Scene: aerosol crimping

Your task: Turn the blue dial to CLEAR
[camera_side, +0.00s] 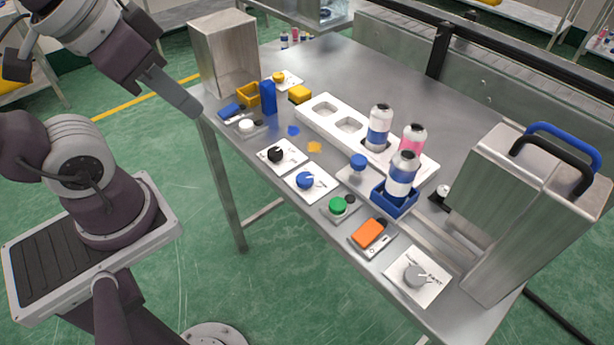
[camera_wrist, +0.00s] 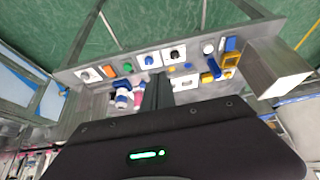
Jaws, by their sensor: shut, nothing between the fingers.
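The blue dial (camera_side: 305,180) sits on a white plate (camera_side: 321,187) near the front edge of the metal table. Its markings are too small to read, so I cannot tell its setting. In the wrist view the blue dial (camera_wrist: 149,60) lies just beyond my fingertips in the picture. My gripper (camera_side: 193,110) is raised off the table's left front corner, well apart from the dial, with its fingers together and empty. The shut fingers also show in the wrist view (camera_wrist: 157,82).
A black dial (camera_side: 275,155) stands left of the blue one, a green button (camera_side: 337,205) right. An orange switch (camera_side: 369,233) and grey dial (camera_side: 415,274) follow. A bottle stands in a blue holder (camera_side: 394,201). A metal box (camera_side: 224,52) rises at the left corner.

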